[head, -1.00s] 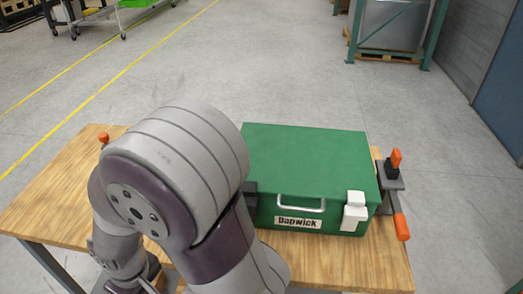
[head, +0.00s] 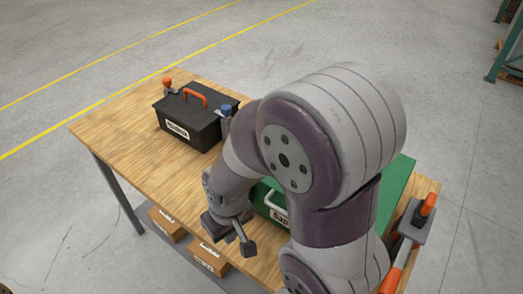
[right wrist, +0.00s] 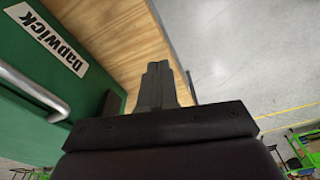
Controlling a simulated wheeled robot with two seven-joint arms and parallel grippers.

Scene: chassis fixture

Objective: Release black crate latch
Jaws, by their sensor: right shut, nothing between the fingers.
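The black crate (head: 186,125) stands closed on the far left part of the wooden table in the head view. It has an orange handle on its lid and a white label on its front. I cannot clearly make out its latch. My right gripper (head: 246,244) is at the table's front edge, well in front and to the right of the black crate, and apart from it. Its fingers are together and empty; they also show in the right wrist view (right wrist: 157,85). My left gripper is not in view.
My right arm covers much of the green case (head: 400,175), right of the black crate. An orange-handled clamp (head: 427,210) stands at the table's right end. A blue-topped fixture (head: 225,112) is beside the black crate. The wooden tabletop (head: 130,130) is bare at front left.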

